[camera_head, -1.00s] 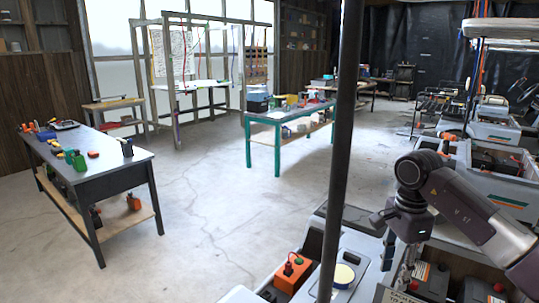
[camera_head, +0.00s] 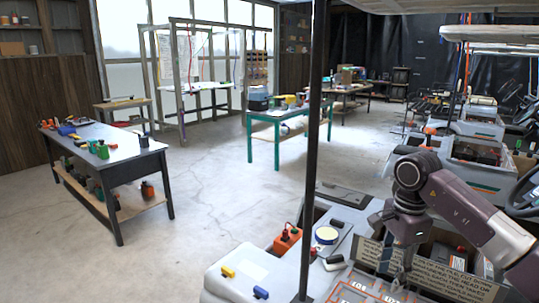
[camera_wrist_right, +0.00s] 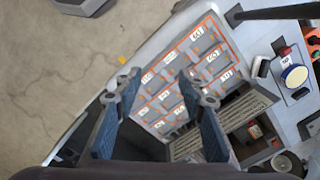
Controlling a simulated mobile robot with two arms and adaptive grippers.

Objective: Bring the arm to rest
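My right arm comes in from the right in the head view, bent, with its wrist pointing down over the grey cart (camera_head: 230,262). My right gripper (camera_head: 396,264) hangs above an orange-and-grey panel with numbered labels (camera_head: 365,292). In the right wrist view the two fingers of the gripper (camera_wrist_right: 162,88) stand wide apart, with nothing between them but the numbered panel (camera_wrist_right: 178,62) below. I see no contact with the panel. My left gripper is in neither view.
A dark upright pole (camera_head: 312,150) rises from the cart left of my arm. Other carts (camera_head: 478,170) stand behind my arm.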

